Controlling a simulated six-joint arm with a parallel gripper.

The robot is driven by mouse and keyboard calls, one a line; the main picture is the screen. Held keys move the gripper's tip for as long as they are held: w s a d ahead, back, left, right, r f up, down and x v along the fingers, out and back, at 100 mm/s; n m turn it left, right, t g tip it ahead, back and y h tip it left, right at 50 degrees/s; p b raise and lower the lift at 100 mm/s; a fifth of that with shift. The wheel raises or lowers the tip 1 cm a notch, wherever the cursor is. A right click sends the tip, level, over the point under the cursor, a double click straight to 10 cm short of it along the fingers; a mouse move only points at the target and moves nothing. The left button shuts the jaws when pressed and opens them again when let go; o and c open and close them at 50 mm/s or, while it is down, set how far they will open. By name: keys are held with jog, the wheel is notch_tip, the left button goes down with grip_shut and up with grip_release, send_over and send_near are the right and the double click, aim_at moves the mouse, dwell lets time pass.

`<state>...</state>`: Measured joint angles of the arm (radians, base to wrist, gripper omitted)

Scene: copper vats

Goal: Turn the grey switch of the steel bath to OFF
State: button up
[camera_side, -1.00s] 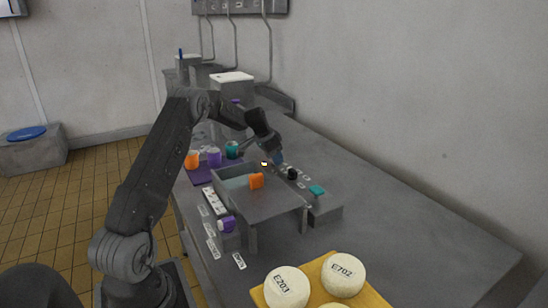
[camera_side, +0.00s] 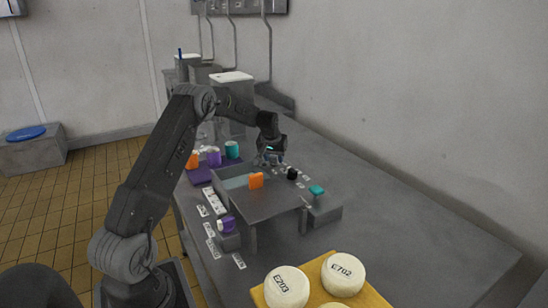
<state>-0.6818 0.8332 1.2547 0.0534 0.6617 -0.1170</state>
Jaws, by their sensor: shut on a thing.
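The steel bath (camera_side: 268,206) stands on the grey bench, with a small open basin at its left end. Along its back right side is a row of controls with a black knob (camera_side: 292,173) and a teal knob (camera_side: 316,190). My gripper (camera_side: 271,160) points down at the far end of this row. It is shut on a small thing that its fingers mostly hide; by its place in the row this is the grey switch. The switch's own angle and the lettering around it are too small to read.
An orange piece (camera_side: 256,180) stands at the basin's edge, close to my gripper. Orange, purple and teal (camera_side: 232,150) jars stand on a purple mat at the back left. Cream round blocks (camera_side: 343,275) sit on a yellow board in front. The bench at right is clear.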

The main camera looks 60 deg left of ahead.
jog(key=n, duration=0.2)
jog(key=n+g+y, duration=0.1)
jog(key=n, duration=0.1)
jog(key=shift+d+n+g, duration=0.1)
jog(key=shift+n+g, duration=0.2)
jog(key=shift+w+n+g, duration=0.1)
jog(key=shift+n+g, duration=0.8)
jog(key=shift+n, duration=1.3)
jog(key=o, duration=0.9)
jog(key=v, duration=1.3)
jog(key=shift+d+r, duration=0.3)
